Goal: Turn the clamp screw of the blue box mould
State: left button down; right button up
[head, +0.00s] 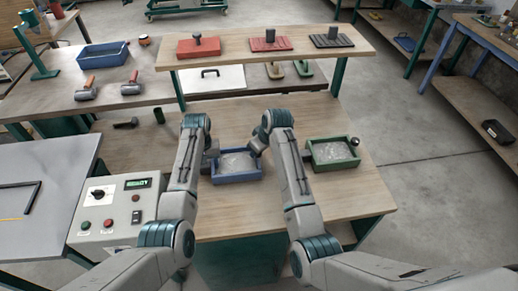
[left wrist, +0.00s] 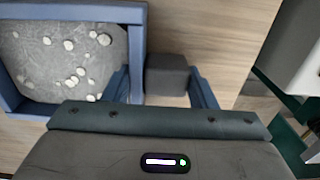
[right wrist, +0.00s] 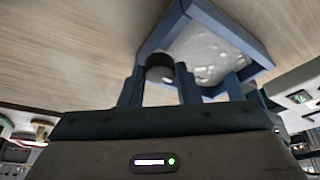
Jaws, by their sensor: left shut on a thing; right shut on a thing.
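The blue box mould (head: 237,179) sits on the wooden bench between my two arms, filled with a grey mass with pale bits; it also shows in the left wrist view (left wrist: 140,45) and the right wrist view (right wrist: 218,22). My left gripper (head: 211,153) is at the mould's left side, shut on a dark square block (left wrist: 167,72) beside the mould wall. My right gripper (head: 257,143) is at the mould's far right side, shut on a dark round knob (right wrist: 159,66), which looks like the clamp screw. In the head view the grippers hide both held parts.
A green box mould (head: 333,165) with a dark knob stands close to the right of my right arm. A control box (head: 120,208) is at the left. A raised shelf (head: 265,56) with several tools spans the back. The bench front is clear.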

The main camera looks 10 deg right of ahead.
jog(key=shift+a+m+t+h, duration=0.1)
jog(key=shift+m+t+h, duration=0.4)
jog(key=shift+m, duration=1.2)
jog(key=o, duration=1)
notch_tip(320, 180, up, 10)
jog(key=shift+r, duration=0.1)
